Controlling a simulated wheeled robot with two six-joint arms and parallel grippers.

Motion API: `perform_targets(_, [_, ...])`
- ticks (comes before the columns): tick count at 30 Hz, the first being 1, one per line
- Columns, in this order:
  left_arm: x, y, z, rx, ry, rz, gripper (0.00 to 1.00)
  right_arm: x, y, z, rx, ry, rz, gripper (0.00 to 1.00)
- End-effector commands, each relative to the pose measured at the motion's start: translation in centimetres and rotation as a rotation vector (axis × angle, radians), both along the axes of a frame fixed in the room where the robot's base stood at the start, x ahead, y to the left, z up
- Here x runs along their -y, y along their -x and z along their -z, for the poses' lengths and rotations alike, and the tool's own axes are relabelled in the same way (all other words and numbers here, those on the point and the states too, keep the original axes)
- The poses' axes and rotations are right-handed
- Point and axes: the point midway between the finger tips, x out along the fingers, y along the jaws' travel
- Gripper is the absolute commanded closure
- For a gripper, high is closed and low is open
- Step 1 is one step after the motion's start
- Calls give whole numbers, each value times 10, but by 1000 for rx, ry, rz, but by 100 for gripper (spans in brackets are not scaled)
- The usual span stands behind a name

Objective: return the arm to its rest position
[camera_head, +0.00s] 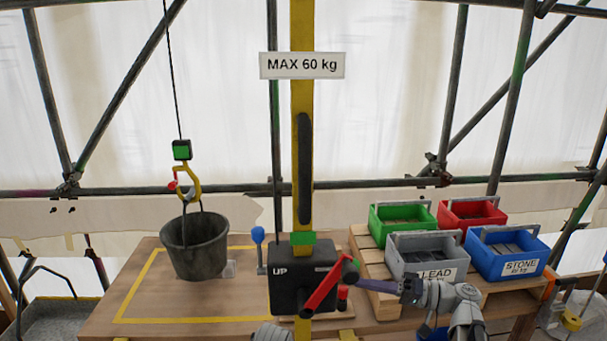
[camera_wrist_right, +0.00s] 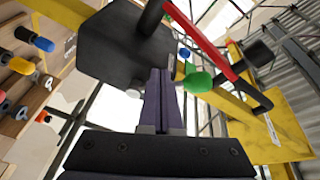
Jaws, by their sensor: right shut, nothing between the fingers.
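My right gripper (camera_head: 372,284) reaches in from the lower right and points left, its tip close to the red crank (camera_head: 322,290) on the black winch box (camera_head: 290,292). Whether it touches the crank is not clear in the head view. In the right wrist view its purple fingers (camera_wrist_right: 165,95) are together with nothing between them, and the red crank arm (camera_wrist_right: 210,47) with its black grip passes beyond them. My right arm (camera_head: 452,302) is bent in front of the pallet. My left gripper does not show.
A black bucket (camera_head: 195,246) hangs from a yellow hook (camera_head: 187,183) over the yellow-outlined platform (camera_head: 140,290). Green (camera_head: 402,220), red (camera_head: 472,213), grey LEAD (camera_head: 428,255) and blue STONE (camera_head: 507,255) crates stand on the pallet beside my right arm. A yellow post (camera_head: 302,90) rises behind the winch.

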Motion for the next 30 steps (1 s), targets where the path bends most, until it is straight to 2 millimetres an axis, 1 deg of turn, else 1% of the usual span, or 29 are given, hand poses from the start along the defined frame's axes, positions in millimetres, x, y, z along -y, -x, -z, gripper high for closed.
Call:
perform_targets(1, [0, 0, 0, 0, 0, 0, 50, -32, 9, 21, -61, 81, -50, 100])
perform_targets(2, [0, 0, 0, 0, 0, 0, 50, -47, 14, 35, -103, 137, -75, 100])
perform_targets(3, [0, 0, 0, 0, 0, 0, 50, -66, 21, 54, -154, 215, -107, 100])
perform_targets(5, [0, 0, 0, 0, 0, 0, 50, -90, 34, 81, -225, 336, -148, 100])
perform_targets(6, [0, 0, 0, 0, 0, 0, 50, -104, 44, 100, -268, 422, -173, 100])
perform_targets(8, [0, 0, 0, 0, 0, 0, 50, -121, 59, 126, -325, 553, -206, 100])
perform_targets(9, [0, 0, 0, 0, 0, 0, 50, -129, 70, 142, -358, 644, -223, 100])
perform_targets(10, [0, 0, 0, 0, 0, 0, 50, -133, 78, 153, -379, 712, -234, 100])
perform_targets(12, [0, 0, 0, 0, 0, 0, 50, -140, 96, 177, -419, 875, -249, 100])
perform_targets(15, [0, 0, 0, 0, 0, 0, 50, -141, 118, 204, -447, 1104, -250, 100])
perform_targets(18, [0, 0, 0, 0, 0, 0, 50, -134, 133, 220, -447, 1310, -229, 100])
perform_targets(21, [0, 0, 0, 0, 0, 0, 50, -126, 142, 227, -428, 1473, -196, 100])
perform_targets(24, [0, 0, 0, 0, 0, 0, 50, -119, 145, 228, -403, 1587, -162, 100])
perform_targets(27, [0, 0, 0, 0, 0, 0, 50, -115, 146, 228, -384, 1653, -138, 100])
perform_targets(30, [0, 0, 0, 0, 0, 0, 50, -113, 145, 227, -378, 1680, -125, 100])
